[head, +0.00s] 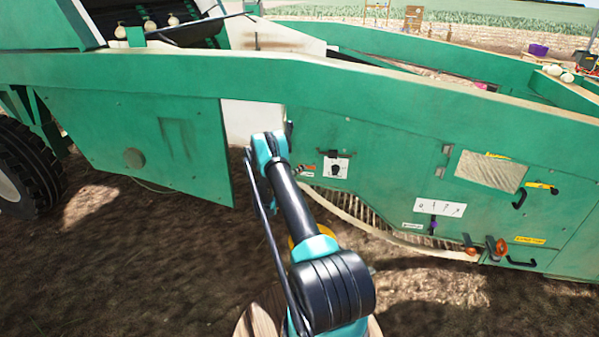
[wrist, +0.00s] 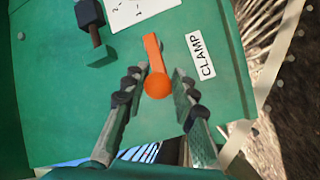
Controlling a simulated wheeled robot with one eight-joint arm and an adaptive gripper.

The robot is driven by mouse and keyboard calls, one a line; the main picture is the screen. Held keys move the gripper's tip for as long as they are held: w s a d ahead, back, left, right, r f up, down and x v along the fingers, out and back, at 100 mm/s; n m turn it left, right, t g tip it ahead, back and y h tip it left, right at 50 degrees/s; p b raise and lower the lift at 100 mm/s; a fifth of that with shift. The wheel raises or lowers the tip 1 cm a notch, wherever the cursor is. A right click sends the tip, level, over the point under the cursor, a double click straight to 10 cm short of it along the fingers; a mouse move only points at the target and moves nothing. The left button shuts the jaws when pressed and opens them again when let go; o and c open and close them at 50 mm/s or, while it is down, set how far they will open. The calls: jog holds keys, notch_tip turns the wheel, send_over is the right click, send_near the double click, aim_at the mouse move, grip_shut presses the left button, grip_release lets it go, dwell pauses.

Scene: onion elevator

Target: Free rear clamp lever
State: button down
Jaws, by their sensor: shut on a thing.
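The orange clamp lever (wrist: 155,70) shows in the wrist view, on a green panel beside a white label (wrist: 200,56) reading CLAMP. Its round end is toward the bottom of the picture and its arm points up. My gripper (wrist: 160,78) has one finger on each side of the lever and is shut on it. In the head view my arm reaches to the green machine side, and its own links hide most of the gripper. I cannot make out the lever clearly there.
A white plate with a black knob (head: 336,168) sits right of my arm on the green machine (head: 400,150). A curved rod conveyor (head: 372,222) runs below. An orange lamp (head: 501,247) and black handles stick out at right. A dark block (wrist: 90,13) projects near the lever.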

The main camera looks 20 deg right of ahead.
jog(key=shift+r, duration=0.2)
jog(key=r+m+y, duration=0.2)
jog(key=m, duration=0.1)
jog(key=shift+s+d, duration=0.15)
jog(key=shift+s+d+r+m+y, duration=0.15)
jog(key=shift+d+r+m+y, duration=0.1)
jog(key=shift+r+m+y, duration=0.25)
jog(key=shift+s+d+r+m+y, duration=0.2)
jog(key=shift+r+m+y, duration=0.1)
jog(key=shift+m+y, duration=0.35)
jog(key=shift+s+d+r+m+t+y, duration=0.35)
jog(key=shift+d+r+m+y, duration=0.2)
jog(key=shift+m+y, duration=0.45)
jog(key=shift+s+d+r+m+t+y, duration=0.35)
jog(key=shift+d+m+y, duration=0.2)
jog(key=shift+m+y, duration=0.35)
jog(key=shift+d, duration=0.1)
jog(key=c, duration=1.3)
grip_release()
jog(key=shift+r, duration=0.1)
jog(key=shift+o, duration=0.2)
